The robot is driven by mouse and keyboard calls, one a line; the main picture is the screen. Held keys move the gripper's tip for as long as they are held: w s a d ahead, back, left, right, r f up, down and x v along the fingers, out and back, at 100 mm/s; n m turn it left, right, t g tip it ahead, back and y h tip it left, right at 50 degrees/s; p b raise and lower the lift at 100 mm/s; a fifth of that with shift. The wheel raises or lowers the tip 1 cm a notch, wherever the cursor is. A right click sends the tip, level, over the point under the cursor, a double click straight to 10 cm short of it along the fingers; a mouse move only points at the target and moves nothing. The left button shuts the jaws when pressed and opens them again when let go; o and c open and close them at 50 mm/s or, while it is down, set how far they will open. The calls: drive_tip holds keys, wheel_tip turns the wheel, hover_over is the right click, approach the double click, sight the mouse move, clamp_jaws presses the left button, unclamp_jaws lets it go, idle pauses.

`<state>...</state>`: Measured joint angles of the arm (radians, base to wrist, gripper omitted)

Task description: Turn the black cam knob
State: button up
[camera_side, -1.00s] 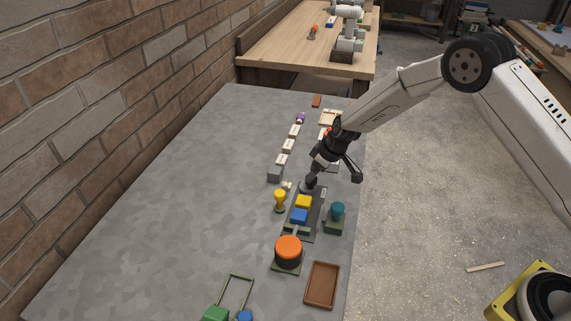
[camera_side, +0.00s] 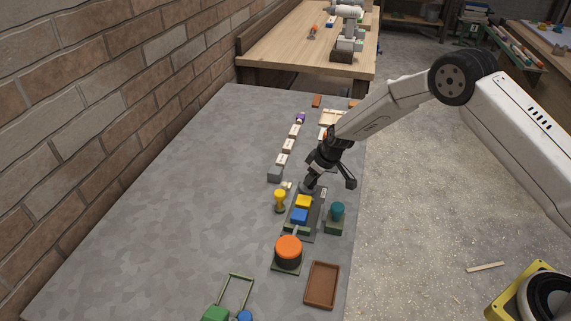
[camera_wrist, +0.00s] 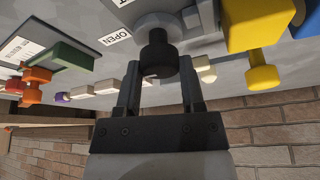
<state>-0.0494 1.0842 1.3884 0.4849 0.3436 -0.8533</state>
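The black cam knob (camera_wrist: 158,54) shows in the wrist view as a dark stem with a rounded head on a round grey base, beside a white OPEN label (camera_wrist: 116,37). My gripper (camera_wrist: 160,76) is open, with one finger to each side of the knob's head; I cannot tell whether either finger touches it. In the side view my gripper (camera_side: 310,184) is low over the far end of the dark plate (camera_side: 318,213), and the knob is mostly hidden there by the fingers.
A yellow knob (camera_side: 280,197) stands at left, a teal knob (camera_side: 337,210) at right. An orange-topped black cylinder (camera_side: 288,250) and brown tray (camera_side: 322,284) are nearer. The table's left side is clear.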

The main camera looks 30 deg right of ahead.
drive_tip(key=shift+s+m+h, duration=0.1)
drive_tip(key=shift+m+h, duration=0.4)
drive_tip(key=shift+m, duration=1)
clamp_jaws()
drive_tip(key=shift+m+h, duration=0.3)
drive_tip(key=shift+m, duration=0.3)
drive_tip(key=shift+a+m+h, duration=0.1)
drive_tip(key=shift+m+h, duration=0.3)
drive_tip(key=shift+m, duration=0.7)
drive_tip(key=shift+m+h, duration=0.5)
drive_tip(key=shift+m, duration=0.7)
drive_tip(key=m+h, duration=0.1)
drive_tip(key=m, duration=0.3)
drive_tip(key=shift+a+f+g, duration=0.1)
drive_tip(key=shift+a+g, duration=0.05)
drive_tip(key=shift+g, duration=0.15)
drive_tip(key=shift+m+g+h, duration=0.35)
drive_tip(key=shift+m, duration=0.85)
drive_tip(key=shift+m+g+h, duration=0.35)
drive_tip(key=shift+m, duration=0.85)
